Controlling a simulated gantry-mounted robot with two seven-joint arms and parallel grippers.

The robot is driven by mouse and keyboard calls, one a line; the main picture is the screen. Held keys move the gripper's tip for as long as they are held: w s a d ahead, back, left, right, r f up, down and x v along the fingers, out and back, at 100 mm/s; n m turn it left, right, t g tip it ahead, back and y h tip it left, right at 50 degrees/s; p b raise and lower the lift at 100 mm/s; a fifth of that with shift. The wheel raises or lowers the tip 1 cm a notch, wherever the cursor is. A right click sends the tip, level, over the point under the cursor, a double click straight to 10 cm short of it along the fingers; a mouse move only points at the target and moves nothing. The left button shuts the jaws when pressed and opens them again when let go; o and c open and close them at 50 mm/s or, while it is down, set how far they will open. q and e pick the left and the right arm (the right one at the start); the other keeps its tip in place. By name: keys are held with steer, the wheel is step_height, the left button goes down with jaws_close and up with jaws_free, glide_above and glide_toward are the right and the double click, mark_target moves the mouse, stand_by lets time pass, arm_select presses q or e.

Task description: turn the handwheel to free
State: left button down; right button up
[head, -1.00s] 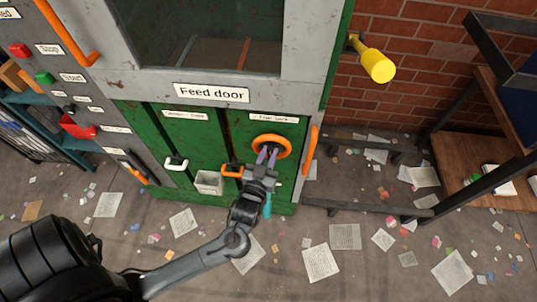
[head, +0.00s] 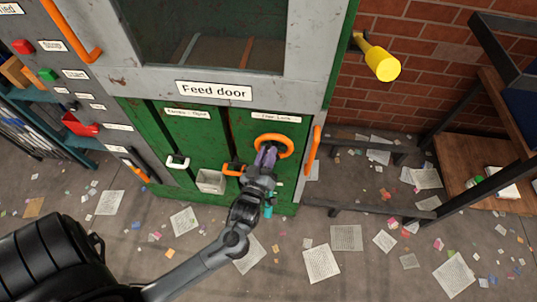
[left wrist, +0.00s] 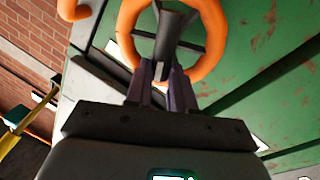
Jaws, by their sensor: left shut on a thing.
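The handwheel (head: 289,142) is an orange ring with dark spokes, mounted on the green lower panel under a small white label. It fills the top of the left wrist view (left wrist: 213,38). My left gripper (head: 266,157) is at the lower-left part of the wheel in the head view. The fingers and palm hide part of the lower ring. My right gripper is not in view.
The feed door (head: 213,90) is above. An orange handle (head: 313,150) stands close right of the wheel; a smaller orange handle (head: 233,169) and a grey box (head: 210,182) are left. Papers litter the floor.

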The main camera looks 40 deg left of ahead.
arm_select(q)
steer(key=shift+s+a+f+n, duration=0.1)
steer(key=shift+a+n, duration=0.05)
steer(key=shift+n, duration=0.85)
steer(key=c, duration=1)
jaws_free()
steer(key=shift+o, duration=0.2)
steer(key=v, duration=1)
steer(key=shift+s+f+p, duration=0.2)
steer(key=shift+s+p, duration=0.1)
steer(key=shift+s, duration=0.05)
